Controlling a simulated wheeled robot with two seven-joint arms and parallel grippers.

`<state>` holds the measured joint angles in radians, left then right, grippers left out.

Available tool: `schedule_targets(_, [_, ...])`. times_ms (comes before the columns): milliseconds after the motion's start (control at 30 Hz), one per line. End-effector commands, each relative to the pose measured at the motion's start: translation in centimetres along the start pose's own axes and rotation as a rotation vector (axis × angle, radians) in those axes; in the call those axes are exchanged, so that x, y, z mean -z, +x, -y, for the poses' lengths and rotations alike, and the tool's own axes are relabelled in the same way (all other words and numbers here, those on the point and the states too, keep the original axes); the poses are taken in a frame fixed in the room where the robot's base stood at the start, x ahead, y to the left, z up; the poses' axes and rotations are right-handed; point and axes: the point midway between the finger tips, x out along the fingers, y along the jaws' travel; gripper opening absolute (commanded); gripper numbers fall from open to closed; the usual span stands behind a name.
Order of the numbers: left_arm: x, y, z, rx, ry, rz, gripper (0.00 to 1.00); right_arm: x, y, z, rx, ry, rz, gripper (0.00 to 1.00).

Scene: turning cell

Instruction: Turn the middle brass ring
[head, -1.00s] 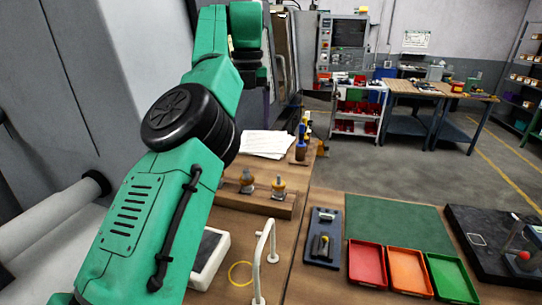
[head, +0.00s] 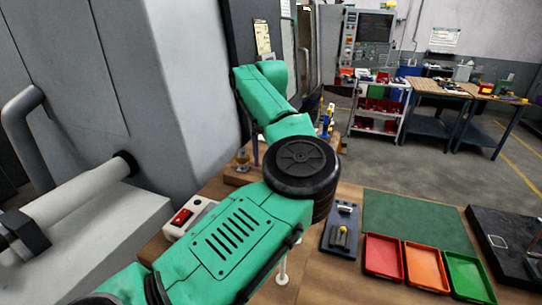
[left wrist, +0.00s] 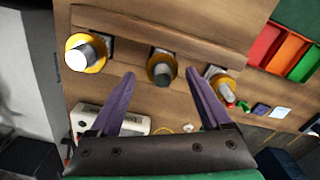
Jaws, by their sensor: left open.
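Three brass rings on dark posts stand in a row along a wooden rail in the left wrist view. The middle brass ring (left wrist: 151,67) has a dark grey cap in its centre. The left ring (left wrist: 98,65) has a bright metal cap, and the right ring (left wrist: 231,88) is partly hidden by a finger. My left gripper (left wrist: 161,73) is open, its purple fingers apart on either side of the middle ring; whether they touch it is unclear. My right gripper is not in view.
A white box with a red switch (head: 181,217) sits left of my arm. A dark fixture plate (head: 342,227), a green mat (head: 415,219) and red (head: 383,257), orange and green trays lie to the right. A large grey machine stands at the left.

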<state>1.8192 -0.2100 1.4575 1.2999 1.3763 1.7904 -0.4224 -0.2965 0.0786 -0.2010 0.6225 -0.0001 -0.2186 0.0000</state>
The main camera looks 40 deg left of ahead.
Motion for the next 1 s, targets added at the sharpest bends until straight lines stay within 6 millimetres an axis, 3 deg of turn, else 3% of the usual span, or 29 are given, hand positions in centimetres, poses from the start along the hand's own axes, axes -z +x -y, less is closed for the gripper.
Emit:
schedule_targets(100, [0.0,0.0,0.0,0.0,0.001,0.0,0.81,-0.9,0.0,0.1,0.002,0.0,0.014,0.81])
schedule_targets(133, [0.0,0.0,0.0,0.0,0.0,-0.001,0.74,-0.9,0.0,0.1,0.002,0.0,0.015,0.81])
schedule_targets(300, [0.0,0.0,0.0,0.001,0.0,-0.001,0.09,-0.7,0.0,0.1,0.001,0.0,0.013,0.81])
schedule_targets(333, [0.0,0.0,0.0,0.001,0.0,-0.001,0.0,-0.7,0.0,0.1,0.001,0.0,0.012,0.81])
schedule_targets(667, [0.0,0.1,0.0,0.001,0.039,-0.001,0.0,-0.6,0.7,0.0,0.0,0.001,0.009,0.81])
schedule_targets(1000, [0.0,0.4,-0.1,0.0,0.243,0.0,0.0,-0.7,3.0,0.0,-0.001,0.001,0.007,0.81])
